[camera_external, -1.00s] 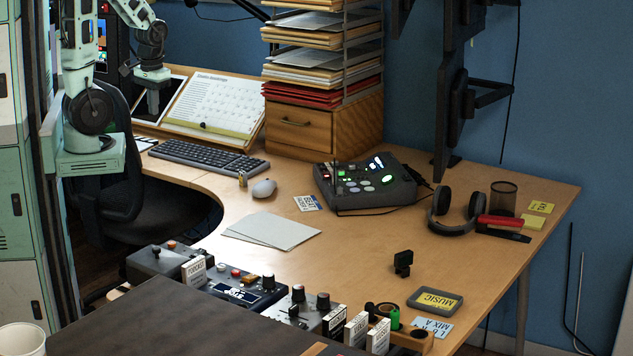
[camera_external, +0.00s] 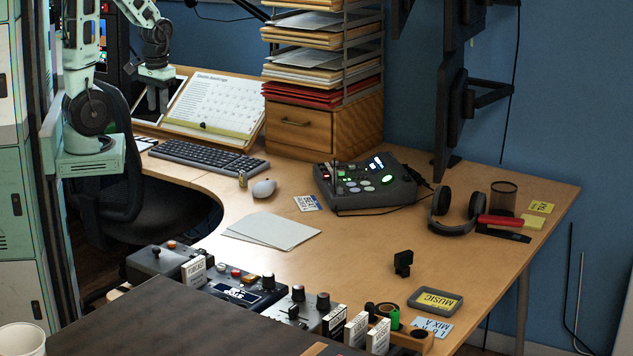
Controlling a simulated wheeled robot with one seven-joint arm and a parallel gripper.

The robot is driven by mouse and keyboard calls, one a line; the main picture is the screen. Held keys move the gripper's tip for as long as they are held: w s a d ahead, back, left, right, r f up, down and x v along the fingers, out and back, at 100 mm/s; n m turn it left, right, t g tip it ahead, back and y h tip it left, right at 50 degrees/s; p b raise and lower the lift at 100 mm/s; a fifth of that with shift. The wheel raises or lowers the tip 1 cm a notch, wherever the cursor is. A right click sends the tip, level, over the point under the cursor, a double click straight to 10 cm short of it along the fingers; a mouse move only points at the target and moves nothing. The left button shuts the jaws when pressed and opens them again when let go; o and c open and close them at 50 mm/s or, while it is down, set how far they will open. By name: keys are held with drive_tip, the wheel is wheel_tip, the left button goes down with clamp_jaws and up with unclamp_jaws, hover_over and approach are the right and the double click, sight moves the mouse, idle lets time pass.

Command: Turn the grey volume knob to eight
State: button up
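Several control boxes stand in a row along the near edge of the wooden desk. One has a dark knob with a light cap (camera_external: 268,281). The box beside it has a grey-topped knob (camera_external: 298,292) and another dark knob (camera_external: 323,301). I cannot tell which is the volume knob; no scale or number is readable. My gripper (camera_external: 156,73) is at the upper left, above the tablet and the calendar board, far from these knobs. Its fingers are too small and dark to tell open from shut.
A black office chair (camera_external: 128,170) stands between my arm and the desk. A keyboard (camera_external: 209,158), a mouse (camera_external: 263,188), paper sheets (camera_external: 272,230) and a lit mixer (camera_external: 365,184) lie on the desk. White label cards (camera_external: 194,269) stand upright among the control boxes.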

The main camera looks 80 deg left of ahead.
drive_tip(key=w+a+n+y+b, duration=0.1)
drive_tip(key=w+a+n+b, duration=0.2)
drive_tip(key=w, duration=1.1)
drive_tip(key=n+t+y+b, duration=0.1)
drive_tip(key=n+y+b, duration=0.2)
drive_tip(key=b, duration=0.2)
hover_over(339, 193)
drive_tip(key=s+d, duration=0.2)
drive_tip(key=d, duration=0.4)
wheel_tip(339, 193, down, 10)
drive_tip(key=x, duration=0.5)
drive_tip(key=p+x, duration=0.1)
drive_tip(key=x, duration=0.5)
drive_tip(key=d+x, duration=0.1)
drive_tip(key=x, duration=0.5)
drive_tip(key=shift+w+f, duration=0.1)
drive_tip(key=shift+w, duration=0.2)
clamp_jaws()
